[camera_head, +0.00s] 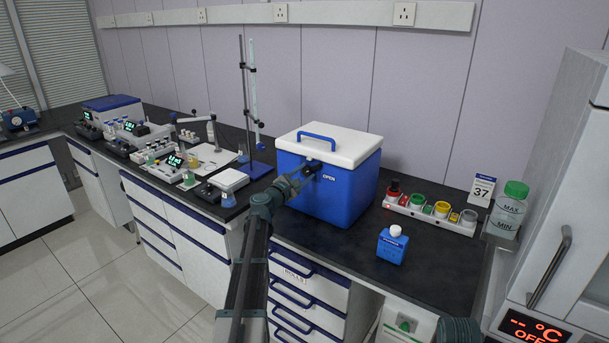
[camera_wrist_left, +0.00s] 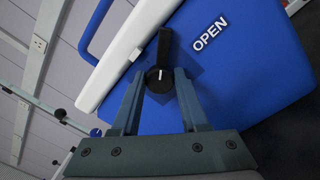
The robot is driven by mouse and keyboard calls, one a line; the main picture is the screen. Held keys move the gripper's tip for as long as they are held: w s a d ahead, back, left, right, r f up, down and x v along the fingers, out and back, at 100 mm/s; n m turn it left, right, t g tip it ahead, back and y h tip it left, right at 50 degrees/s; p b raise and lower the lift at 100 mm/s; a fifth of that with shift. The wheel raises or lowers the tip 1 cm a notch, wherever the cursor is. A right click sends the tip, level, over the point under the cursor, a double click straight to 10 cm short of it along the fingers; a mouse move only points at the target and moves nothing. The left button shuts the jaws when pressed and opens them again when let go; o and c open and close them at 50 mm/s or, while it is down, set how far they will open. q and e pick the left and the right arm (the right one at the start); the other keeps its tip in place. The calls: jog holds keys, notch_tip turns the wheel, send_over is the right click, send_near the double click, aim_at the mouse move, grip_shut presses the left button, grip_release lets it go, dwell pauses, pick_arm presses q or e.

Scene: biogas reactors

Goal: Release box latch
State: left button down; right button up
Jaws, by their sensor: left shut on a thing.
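The blue box (camera_head: 345,196) with a white lid (camera_head: 330,143) and a blue handle stands on the dark bench. The lid sits shut on the box. A black latch (camera_wrist_left: 161,76) with a round knob and a lever is on the box's front, beside the white word OPEN. My left gripper (camera_wrist_left: 165,95) is at the front of the box, shut on the latch knob. The left gripper also shows in the head view (camera_head: 303,173), where it hides part of the latch.
A blue bottle with a white cap (camera_head: 392,244) and a rack of coloured jars (camera_head: 431,214) stand right of the box. A stand (camera_head: 248,100) and lab devices (camera_head: 173,161) are on the left. An oven-like cabinet (camera_head: 560,230) is at the far right.

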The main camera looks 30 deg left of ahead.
pick_arm(q)
jog(key=shift+m, duration=0.7)
jog(key=shift+c, duration=2.1)
grip_release()
jog(key=s, duration=1.3)
jog(key=shift+s+a+f+b, duration=0.3)
jog(key=shift+s+a+b, duration=0.05)
jog(key=shift+s, duration=0.05)
